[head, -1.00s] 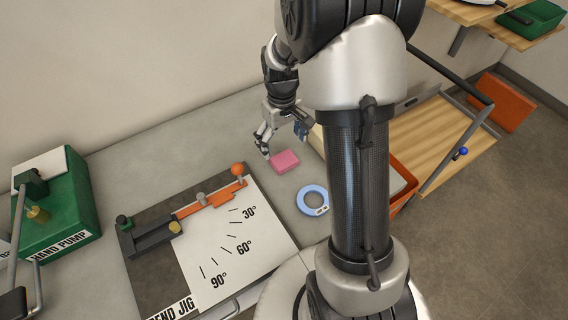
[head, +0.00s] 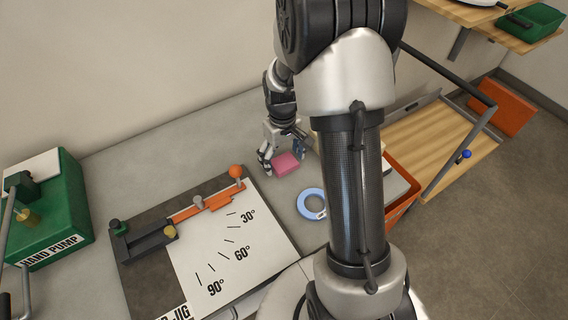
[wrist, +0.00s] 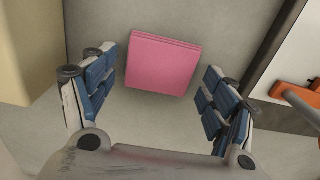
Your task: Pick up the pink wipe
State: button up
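The pink wipe (head: 287,163) lies as a folded square pad on the grey bench top. It also shows in the wrist view (wrist: 162,54), flat on the bench and ahead of the fingers. My gripper (head: 284,158) is low over the bench at the wipe. In the wrist view my gripper (wrist: 160,92) is open, with one blue-padded finger to each side of the wipe. There is a gap between the wipe and each finger, and nothing is held. The arm hides part of the bench to the right.
A blue ring (head: 311,203) lies on the bench in front of the wipe. The bend jig board (head: 232,240) with its orange lever (head: 205,205) is to the left. A green hand pump (head: 48,215) stands at far left. An orange bin (head: 402,190) is right of my arm.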

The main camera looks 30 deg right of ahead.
aim_at(283, 161)
jog(key=c, duration=0.6)
jog(key=shift+o, duration=0.2)
notch_tip(283, 161, up, 20)
jog(key=p, duration=0.6)
jog(key=shift+p, duration=0.35)
jog(key=shift+o, duration=0.8)
jog(key=c, duration=0.3)
